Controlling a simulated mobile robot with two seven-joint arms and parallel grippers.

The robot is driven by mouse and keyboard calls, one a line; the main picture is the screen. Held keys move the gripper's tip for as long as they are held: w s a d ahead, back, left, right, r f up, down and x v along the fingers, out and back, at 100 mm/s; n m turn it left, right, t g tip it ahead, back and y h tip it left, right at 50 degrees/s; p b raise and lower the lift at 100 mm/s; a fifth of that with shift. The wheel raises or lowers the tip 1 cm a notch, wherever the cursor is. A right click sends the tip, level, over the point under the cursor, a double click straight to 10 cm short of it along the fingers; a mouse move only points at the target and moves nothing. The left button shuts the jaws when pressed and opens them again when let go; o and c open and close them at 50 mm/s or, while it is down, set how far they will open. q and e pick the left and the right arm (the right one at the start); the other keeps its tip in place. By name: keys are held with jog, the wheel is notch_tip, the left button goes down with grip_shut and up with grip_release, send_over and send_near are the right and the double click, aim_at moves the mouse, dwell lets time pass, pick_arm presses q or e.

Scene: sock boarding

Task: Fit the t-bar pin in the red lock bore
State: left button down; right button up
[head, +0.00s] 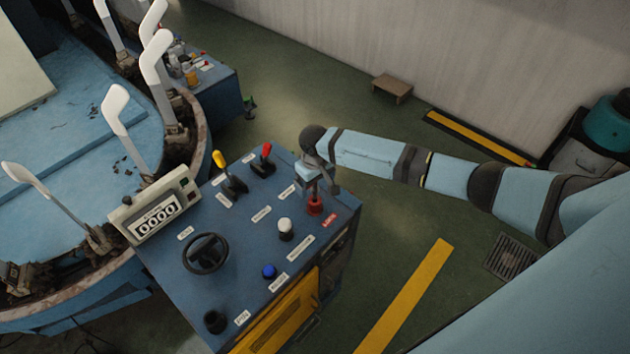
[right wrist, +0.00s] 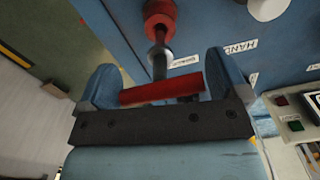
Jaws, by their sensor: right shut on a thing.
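My right gripper (head: 321,188) is above the right part of the blue console top, directly over the red lock bore (head: 315,206). In the right wrist view the gripper (right wrist: 160,82) is shut on the t-bar pin, whose red crossbar (right wrist: 162,90) lies between the two blue fingers. The pin's dark shaft and a grey metal collar (right wrist: 160,56) run from the crossbar toward the red lock bore (right wrist: 160,18), roughly in line with it. I cannot tell whether the pin's tip is inside the bore. My left gripper is not in view.
The console (head: 240,220) also carries yellow (head: 219,160) and red (head: 266,150) levers, a black handwheel (head: 206,253), white (head: 286,226) and blue (head: 269,271) knobs, and a counter box (head: 157,207). A machine with white sock boards (head: 115,105) stands left. Floor right of the console is open.

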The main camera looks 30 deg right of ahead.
aim_at(315, 189)
jog(key=shift+f+b, duration=1.15)
jog(key=shift+f, duration=1.4)
jog(key=o, duration=0.7)
notch_tip(315, 189, up, 14)
jog(key=shift+f+b, duration=0.1)
jog(key=shift+b, duration=0.5)
